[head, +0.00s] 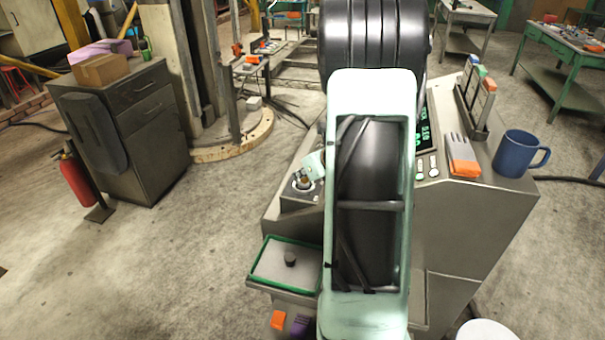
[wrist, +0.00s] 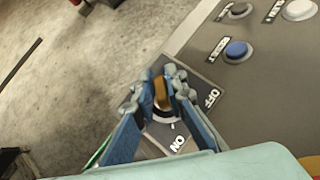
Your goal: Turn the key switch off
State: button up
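The key switch sits on a dark square plate (wrist: 196,82) with OFF and ON labels. Its brass key (wrist: 160,93) stands between the fingers of my gripper (wrist: 162,82). The fingers lie close against both sides of the key and appear shut on it. A pale round collar (wrist: 163,116) shows below the key, near the ON label; the fingers partly hide the collar. In the head view the key switch (head: 303,184) is at the console's left edge, with my gripper (head: 313,165) at it; my arm covers much of the console.
Blue (wrist: 237,50) and white (wrist: 298,10) push buttons sit on the panel beyond the switch. A blue mug (head: 515,154) and an orange-and-grey item (head: 462,158) stand at the console's right. A green-rimmed tray (head: 272,264) is below the switch.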

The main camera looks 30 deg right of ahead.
grip_shut()
jog(key=shift+n+y+p, duration=0.3)
jog(key=shift+n, duration=0.1)
jog(key=shift+n+y+p, duration=0.35)
jog(key=shift+n+y, duration=0.05)
jog(key=shift+n, duration=0.2)
jog(key=n+g+y, duration=0.1)
jog(key=n+y, duration=0.1)
jog(key=n+g+y+p, duration=0.1)
jog(key=n, duration=0.2)
jog(key=shift+a+y, duration=0.1)
jog(key=shift+y, duration=0.3)
jog(key=n+g+y, duration=0.1)
jog(key=n, duration=0.1)
jog(key=n+g+y+p, duration=0.1)
jog(key=n, duration=0.1)
jog(key=shift+s+a+n+g, duration=0.1)
jog(key=shift+s+n+g, duration=0.05)
jog(key=shift+n+g, duration=0.2)
jog(key=shift+s+n+g+y, duration=0.1)
jog(key=shift+n+g+y, duration=0.5)
jog(key=shift+n+g, duration=1.1)
jog(key=shift+a+n, duration=0.1)
jog(key=shift+n, duration=0.45)
